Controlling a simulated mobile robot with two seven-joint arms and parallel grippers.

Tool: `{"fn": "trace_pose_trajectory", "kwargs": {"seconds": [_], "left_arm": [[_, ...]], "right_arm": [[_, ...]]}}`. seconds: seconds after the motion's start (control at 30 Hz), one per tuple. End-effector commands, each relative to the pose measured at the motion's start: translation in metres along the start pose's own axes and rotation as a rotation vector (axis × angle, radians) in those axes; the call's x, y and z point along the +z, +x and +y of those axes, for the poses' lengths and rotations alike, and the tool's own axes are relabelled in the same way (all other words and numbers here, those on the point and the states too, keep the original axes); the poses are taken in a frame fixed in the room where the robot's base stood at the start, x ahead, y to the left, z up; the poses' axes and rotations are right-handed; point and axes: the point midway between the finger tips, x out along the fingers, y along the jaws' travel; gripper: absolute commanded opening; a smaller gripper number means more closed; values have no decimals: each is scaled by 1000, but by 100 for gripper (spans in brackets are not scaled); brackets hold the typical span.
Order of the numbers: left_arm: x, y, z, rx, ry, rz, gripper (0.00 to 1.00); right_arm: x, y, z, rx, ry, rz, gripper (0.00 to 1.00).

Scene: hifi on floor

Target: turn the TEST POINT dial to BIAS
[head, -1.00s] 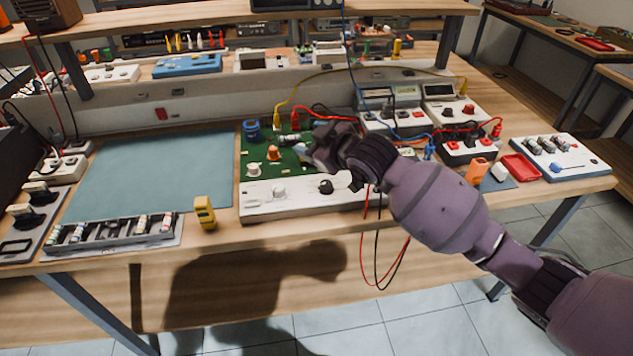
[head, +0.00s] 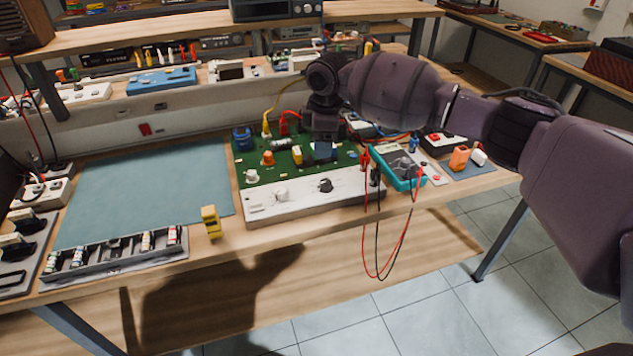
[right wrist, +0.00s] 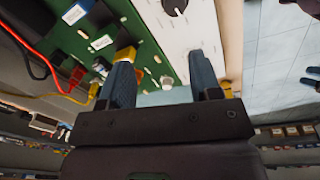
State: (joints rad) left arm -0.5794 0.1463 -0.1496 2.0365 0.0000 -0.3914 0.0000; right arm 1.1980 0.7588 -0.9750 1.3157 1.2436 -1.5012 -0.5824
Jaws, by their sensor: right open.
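A green circuit board (head: 290,166) with a white front panel (head: 300,205) lies on the bench. The panel carries a white knob (head: 281,194) and a black knob (head: 325,185); the black knob also shows in the right wrist view (right wrist: 175,6). Their lettering is too small to read, so I cannot tell which is the TEST POINT dial. My right gripper (head: 322,152) points down over the board, behind the black knob, and hides part of the board. In the right wrist view its fingers (right wrist: 163,76) are apart with nothing held. My left gripper is not in view.
A teal meter (head: 401,171) with hanging red and black leads stands right of the panel. Yellow and red plugs with cables rise at the board's back. A yellow block (head: 211,222) and a grey tray (head: 120,252) lie left. The blue-green mat (head: 145,195) is clear.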

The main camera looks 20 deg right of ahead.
Motion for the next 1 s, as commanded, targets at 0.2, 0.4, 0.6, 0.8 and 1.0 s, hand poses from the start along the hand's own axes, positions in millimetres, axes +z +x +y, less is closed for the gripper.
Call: {"fn": "trace_pose_trajectory", "kwargs": {"seconds": [0.2,0.4,0.6,0.8,1.0], "left_arm": [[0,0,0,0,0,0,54],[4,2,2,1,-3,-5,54],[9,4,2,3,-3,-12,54],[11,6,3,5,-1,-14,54],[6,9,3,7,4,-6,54]], "right_arm": [[10,0,-14,-92,-91,-55,58],[11,19,-16,-92,-97,-54,58],[13,54,-18,-92,-95,-54,58],[14,84,-21,-90,-96,-53,58],[15,102,-22,-88,-95,-52,58]]}}
